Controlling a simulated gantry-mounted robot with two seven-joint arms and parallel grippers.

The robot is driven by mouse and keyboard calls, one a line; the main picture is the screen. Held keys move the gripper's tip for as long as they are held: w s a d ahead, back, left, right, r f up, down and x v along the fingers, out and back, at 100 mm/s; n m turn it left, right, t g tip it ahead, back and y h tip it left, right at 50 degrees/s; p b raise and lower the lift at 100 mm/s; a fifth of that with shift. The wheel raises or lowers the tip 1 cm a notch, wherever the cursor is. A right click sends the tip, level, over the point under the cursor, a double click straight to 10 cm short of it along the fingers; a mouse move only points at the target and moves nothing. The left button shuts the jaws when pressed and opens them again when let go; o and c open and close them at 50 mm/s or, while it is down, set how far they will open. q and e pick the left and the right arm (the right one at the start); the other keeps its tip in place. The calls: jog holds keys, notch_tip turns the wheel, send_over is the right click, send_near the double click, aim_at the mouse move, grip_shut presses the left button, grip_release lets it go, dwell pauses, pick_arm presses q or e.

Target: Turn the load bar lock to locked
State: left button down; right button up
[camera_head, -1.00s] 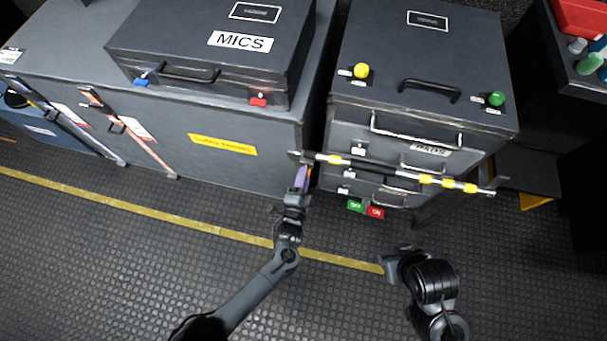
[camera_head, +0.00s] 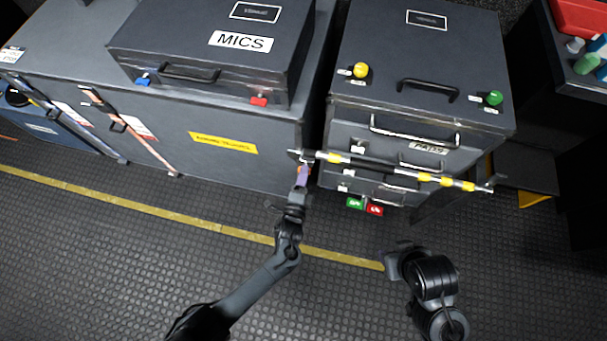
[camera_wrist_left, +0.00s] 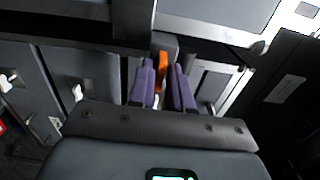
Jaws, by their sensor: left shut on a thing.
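The load bar (camera_head: 395,170) is a black and silver bar with yellow bands, lying across the front of the drawer case. The orange lock lever (camera_wrist_left: 162,66) is at the bar's left end, and in the head view it is mostly hidden by my gripper. My left gripper (camera_head: 303,172) is at that end, with its purple fingers (camera_wrist_left: 165,84) either side of the lever and shut on it.
The drawer case (camera_head: 423,60) has a yellow knob (camera_head: 361,70) and a green knob (camera_head: 494,97) on top. The MICS case (camera_head: 215,45) lies on the long grey cabinet (camera_head: 270,150) at left. The floor in front is clear, with a yellow stripe (camera_head: 150,210).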

pick_arm(q)
jog(key=c, duration=1.2)
grip_release()
jog(key=shift+c, duration=0.2)
jog(key=p+v, duration=0.3)
jog(key=v, duration=0.7)
jog(key=shift+s+p, duration=0.3)
jog(key=shift+s, duration=0.05)
jog(key=shift+s+a, duration=0.1)
jog(key=shift+a, duration=0.05)
